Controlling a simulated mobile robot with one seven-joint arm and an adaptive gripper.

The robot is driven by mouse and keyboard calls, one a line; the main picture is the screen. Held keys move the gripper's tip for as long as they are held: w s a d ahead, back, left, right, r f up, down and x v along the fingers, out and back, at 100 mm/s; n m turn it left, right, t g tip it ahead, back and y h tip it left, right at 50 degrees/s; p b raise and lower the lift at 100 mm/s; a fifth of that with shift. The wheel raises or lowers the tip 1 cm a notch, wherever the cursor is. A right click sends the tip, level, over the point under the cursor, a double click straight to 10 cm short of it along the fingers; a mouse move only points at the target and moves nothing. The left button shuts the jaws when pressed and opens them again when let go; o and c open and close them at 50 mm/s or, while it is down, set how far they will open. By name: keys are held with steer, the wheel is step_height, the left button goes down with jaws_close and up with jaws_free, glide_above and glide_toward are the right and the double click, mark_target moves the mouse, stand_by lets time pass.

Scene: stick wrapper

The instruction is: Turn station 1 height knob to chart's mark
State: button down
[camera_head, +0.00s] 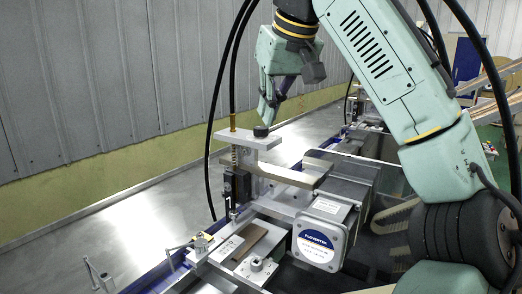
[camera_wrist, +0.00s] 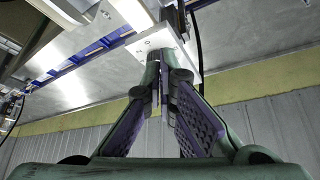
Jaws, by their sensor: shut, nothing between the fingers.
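A small black knob (camera_head: 261,130) sits on top of the pale metal bracket (camera_head: 248,141) of the nearest station. My gripper (camera_head: 269,121) points down, its fingertips right at the knob; I cannot tell whether they touch it. The fingers are closed together with nothing held. In the wrist view, the fingertips (camera_wrist: 163,62) lie over the bracket plate (camera_wrist: 178,45), and the knob is not clearly visible there. I cannot make out a height chart.
A brass-topped threaded post (camera_head: 233,128) and a black cable stand just left of the knob. A motor box with a label (camera_head: 320,242) is below right. A ribbed grey wall (camera_head: 90,90) is behind, with bare floor (camera_head: 110,235) to the left.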

mark_target(268, 140)
steer(key=shift+f+b, duration=0.95)
steer(key=shift+f, duration=0.65)
steer(key=shift+w+a+p, duration=0.1)
steer(key=shift+w+p, duration=0.15)
steer(key=shift+p, duration=0.05)
steer(key=shift+p, duration=0.75)
steer(key=shift+d, duration=0.2)
steer(key=shift+d, duration=0.1)
steer(key=shift+s+d, duration=0.1)
steer(key=shift+s, duration=0.05)
step_height(268, 140, up, 6)
stand_by(0.4)
steer(key=shift+s, duration=0.1)
steer(key=shift+r, duration=0.1)
